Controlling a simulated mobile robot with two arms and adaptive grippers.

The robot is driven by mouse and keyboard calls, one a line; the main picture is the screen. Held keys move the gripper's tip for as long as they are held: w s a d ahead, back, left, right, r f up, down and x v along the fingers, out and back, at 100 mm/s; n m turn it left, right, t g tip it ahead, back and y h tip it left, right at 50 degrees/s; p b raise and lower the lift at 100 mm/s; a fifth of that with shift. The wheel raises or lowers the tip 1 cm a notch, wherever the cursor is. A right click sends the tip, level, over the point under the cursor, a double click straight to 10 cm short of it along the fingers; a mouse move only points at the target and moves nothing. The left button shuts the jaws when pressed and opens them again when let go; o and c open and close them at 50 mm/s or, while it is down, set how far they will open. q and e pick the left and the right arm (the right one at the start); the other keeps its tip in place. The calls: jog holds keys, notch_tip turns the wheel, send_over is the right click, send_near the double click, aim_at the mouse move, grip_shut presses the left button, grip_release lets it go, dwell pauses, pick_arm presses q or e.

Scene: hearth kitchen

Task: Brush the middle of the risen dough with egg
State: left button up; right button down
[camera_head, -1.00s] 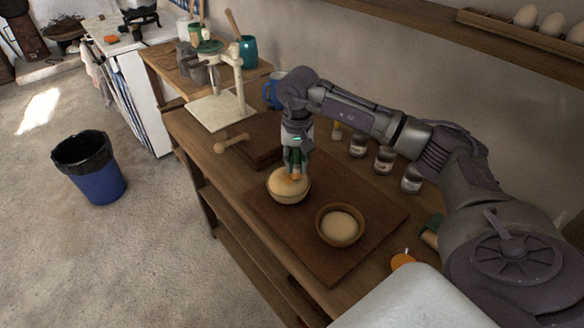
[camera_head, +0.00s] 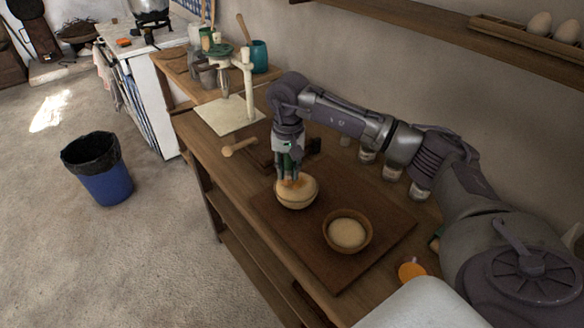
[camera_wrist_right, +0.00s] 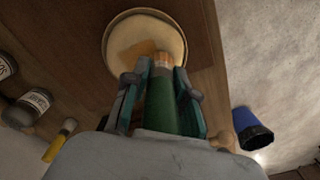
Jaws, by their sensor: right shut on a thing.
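A round wooden bowl (camera_head: 299,205) with pale risen dough (camera_head: 305,187) stands on the dark board (camera_head: 300,258). In the right wrist view the dough (camera_wrist_right: 165,30) has a darker orange-yellow patch left of the bristles. My right gripper (camera_head: 287,172) is shut on a brush, whose green handle (camera_wrist_right: 160,108) and light bristles (camera_wrist_right: 162,64) show in the right wrist view. The bristle end is over the near part of the dough in that view and looks to be at its surface; firm contact is hard to tell. My left gripper is not in view.
A second bowl of dough (camera_head: 347,233) sits close by on the board. Jars (camera_head: 392,172) line the wall behind my right arm. A wooden handle (camera_head: 240,147) juts over the table's left side. An orange round thing (camera_head: 411,271) lies at the right.

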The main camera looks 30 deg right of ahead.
jog(key=shift+w+d+f+b, duration=0.15)
jog(key=shift+d+b, duration=0.3)
jog(key=shift+d, duration=1.25)
jog(key=shift+a+r, duration=0.15)
jog(key=shift+a, duration=0.7)
jog(key=shift+a+r, duration=0.1)
jog(key=shift+a, duration=0.75)
jog(key=shift+r, duration=0.1)
jog(key=shift+s+r+p, duration=0.2)
jog(key=shift+r+p, duration=1.65)
jog(key=shift+r, duration=1.05)
jog(key=shift+r+p, duration=0.85)
jog(key=shift+r, duration=0.7)
